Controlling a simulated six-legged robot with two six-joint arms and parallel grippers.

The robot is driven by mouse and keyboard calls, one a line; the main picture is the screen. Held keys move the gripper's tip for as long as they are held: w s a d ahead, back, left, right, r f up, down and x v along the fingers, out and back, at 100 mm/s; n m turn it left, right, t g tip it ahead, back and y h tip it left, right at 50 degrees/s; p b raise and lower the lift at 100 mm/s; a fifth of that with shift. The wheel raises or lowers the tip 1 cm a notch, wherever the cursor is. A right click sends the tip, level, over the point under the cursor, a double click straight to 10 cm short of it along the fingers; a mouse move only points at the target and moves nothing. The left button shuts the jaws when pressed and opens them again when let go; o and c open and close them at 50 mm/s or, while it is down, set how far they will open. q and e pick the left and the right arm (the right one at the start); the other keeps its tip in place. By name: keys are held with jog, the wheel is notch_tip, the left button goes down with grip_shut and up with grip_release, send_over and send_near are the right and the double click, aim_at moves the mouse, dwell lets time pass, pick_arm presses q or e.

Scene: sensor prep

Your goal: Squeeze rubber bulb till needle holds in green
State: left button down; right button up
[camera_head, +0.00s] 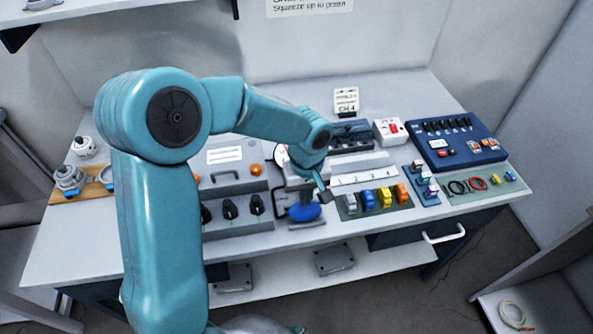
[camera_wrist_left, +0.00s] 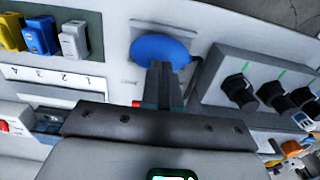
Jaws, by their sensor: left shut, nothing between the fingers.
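A blue rubber bulb (camera_head: 304,213) sits near the front edge of the bench, in front of a pale gauge stand that my left arm mostly hides. The bulb also shows in the left wrist view (camera_wrist_left: 160,50), at the top middle. My left gripper (camera_head: 325,196) is shut and empty, above and just beside the bulb. In the left wrist view its fingertips (camera_wrist_left: 160,68) overlap the lower edge of the bulb. I cannot tell whether they touch it. The gauge face and its needle are hidden behind my arm. My right gripper is not in view.
A grey panel with black knobs (camera_head: 230,208) stands left of the bulb. Grey, blue, yellow and orange blocks (camera_head: 384,197) sit on a mat to the right, below a numbered strip (camera_head: 362,177). A dark blue switch box (camera_head: 455,140) stands farther right.

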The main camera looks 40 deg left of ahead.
pick_arm(q)
jog(key=shift+f+b, duration=1.35)
jog(key=shift+f, duration=0.1)
dwell(0.4)
jog(key=shift+r, duration=0.1)
jog(key=shift+r+p, duration=2.5)
jog(key=shift+r, duration=1.05)
jog(key=shift+f, duration=0.1)
